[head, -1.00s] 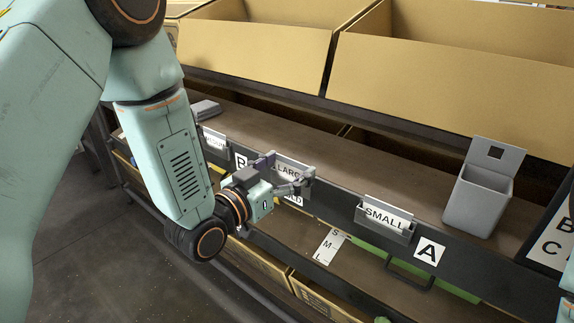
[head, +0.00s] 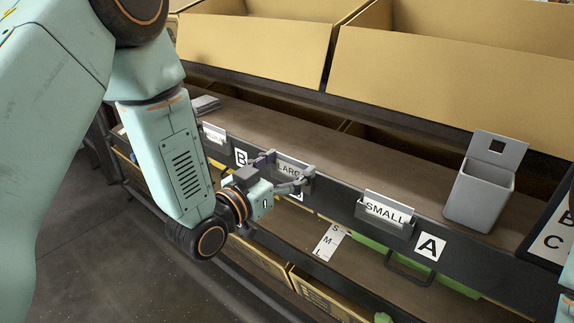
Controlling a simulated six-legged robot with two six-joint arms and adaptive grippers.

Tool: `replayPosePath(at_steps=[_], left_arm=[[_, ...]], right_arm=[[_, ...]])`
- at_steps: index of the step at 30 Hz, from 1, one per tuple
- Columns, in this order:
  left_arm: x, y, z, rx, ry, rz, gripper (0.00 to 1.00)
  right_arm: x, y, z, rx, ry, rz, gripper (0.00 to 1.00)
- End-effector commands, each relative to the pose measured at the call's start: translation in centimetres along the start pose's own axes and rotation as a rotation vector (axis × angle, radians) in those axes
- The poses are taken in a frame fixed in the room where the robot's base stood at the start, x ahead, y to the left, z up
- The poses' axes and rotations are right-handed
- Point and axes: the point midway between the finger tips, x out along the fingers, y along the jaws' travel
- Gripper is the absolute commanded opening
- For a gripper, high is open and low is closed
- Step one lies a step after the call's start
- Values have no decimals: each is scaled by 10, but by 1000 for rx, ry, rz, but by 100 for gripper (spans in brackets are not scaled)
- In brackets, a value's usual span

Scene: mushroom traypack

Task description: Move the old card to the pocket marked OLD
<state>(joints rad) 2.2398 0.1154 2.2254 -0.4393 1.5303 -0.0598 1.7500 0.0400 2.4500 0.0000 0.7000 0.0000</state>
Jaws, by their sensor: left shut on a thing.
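My left gripper (head: 283,172) is shut on a white card reading LARGE (head: 289,171), at the middle pocket (head: 306,185) on the dark shelf edge. The fingers cover part of the card, and I cannot tell how deep it sits in the pocket. The label under this pocket is mostly hidden by the gripper; only its end shows. A SMALL card (head: 385,209) stands in the pocket beside label A (head: 431,248). Another card (head: 214,133) stands in the pocket near label B (head: 241,158), partly behind my arm. My right gripper is not in view.
A grey open bin (head: 480,196) stands on the shelf at the right, next to a dark board with letters (head: 553,240). Tan boxes (head: 440,85) fill the upper level. A white S M L strip (head: 329,242) and a green tray (head: 368,243) are below. The middle shelf surface is mostly clear.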

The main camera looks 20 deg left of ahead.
Motion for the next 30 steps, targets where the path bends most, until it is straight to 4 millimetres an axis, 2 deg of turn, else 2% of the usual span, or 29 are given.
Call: replayPosePath(at_steps=[4,5,12,23,26,30], left_arm=[[0,0,0,0,-1,0,67],[0,0,0,0,-1,0,81],[0,0,0,0,-1,0,100],[-1,0,0,-1,-1,-1,100],[-8,-1,1,-2,-2,-3,100],[-28,-1,0,-6,-2,-4,100]], right_arm=[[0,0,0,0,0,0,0],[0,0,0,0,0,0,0],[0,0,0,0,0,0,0],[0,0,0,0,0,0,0],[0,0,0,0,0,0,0],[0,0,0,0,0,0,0]])
